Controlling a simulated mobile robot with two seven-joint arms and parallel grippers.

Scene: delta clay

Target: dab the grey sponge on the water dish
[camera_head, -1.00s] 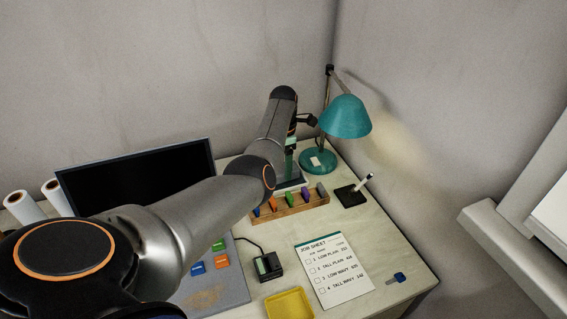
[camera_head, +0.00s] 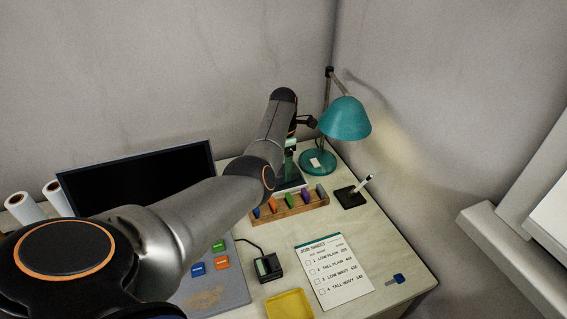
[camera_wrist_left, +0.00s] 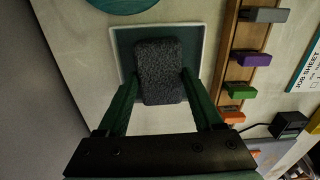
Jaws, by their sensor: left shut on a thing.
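The grey sponge (camera_wrist_left: 160,72) is a dark, rough block with rounded corners. In the left wrist view it sits between the two green fingers of my left gripper (camera_wrist_left: 157,78), which is shut on it. Behind it is the water dish (camera_wrist_left: 194,43), a square tray with a pale rim and dark green inside. The sponge overlaps the dish's middle; I cannot tell whether they touch. In the head view my left gripper (camera_head: 290,160) points down at the dish (camera_head: 292,184), and my arm partly hides both. My right gripper is not in view.
A wooden rack (camera_head: 291,214) with several coloured blocks stands close beside the dish. The teal lamp (camera_head: 318,162) is behind it. A job sheet (camera_head: 335,272), a yellow tray (camera_head: 290,304) and a pen holder (camera_head: 351,196) lie nearby. A black monitor (camera_head: 140,178) stands at left.

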